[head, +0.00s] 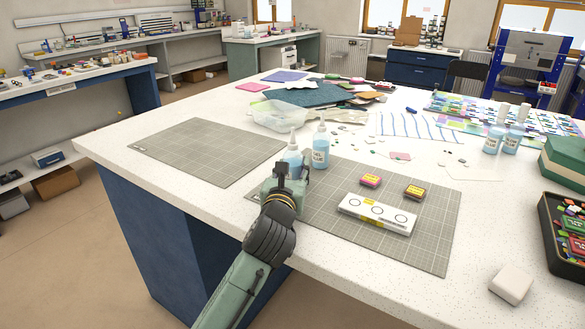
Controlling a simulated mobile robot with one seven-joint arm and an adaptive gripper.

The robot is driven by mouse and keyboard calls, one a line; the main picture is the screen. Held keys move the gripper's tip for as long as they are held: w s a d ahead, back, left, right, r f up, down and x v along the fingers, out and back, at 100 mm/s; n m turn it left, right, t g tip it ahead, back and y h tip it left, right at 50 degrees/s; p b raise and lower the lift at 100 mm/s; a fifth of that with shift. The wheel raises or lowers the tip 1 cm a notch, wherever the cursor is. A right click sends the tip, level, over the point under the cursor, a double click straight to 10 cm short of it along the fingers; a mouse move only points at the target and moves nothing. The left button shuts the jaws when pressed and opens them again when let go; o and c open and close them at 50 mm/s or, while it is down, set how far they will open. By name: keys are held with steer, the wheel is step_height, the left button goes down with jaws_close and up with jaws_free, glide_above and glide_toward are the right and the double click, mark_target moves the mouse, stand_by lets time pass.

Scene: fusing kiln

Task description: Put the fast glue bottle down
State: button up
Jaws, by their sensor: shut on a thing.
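A pale blue glue bottle (292,156) with a pointed white nozzle is upright in my gripper (289,172), at the far left corner of the right grey cutting mat (432,230). The gripper is shut on it from the near side and hides its lower part. I take it for the fast glue bottle, but its label is too small to read. I cannot tell whether its base touches the mat. A second pale blue labelled bottle (320,150) stands upright just to its right.
Another grid mat (208,152) at left is bare. On the right mat lie a white box (377,214) and two small labelled blocks (371,180) (414,192). A clear plastic tub (277,116) stands behind. Two more bottles (494,139) (516,138) stand at right.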

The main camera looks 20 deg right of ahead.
steer(key=shift+f+b, duration=0.2)
steer(key=shift+b, duration=0.1)
steer(key=o, duration=0.7)
steer(key=shift+r, duration=0.2)
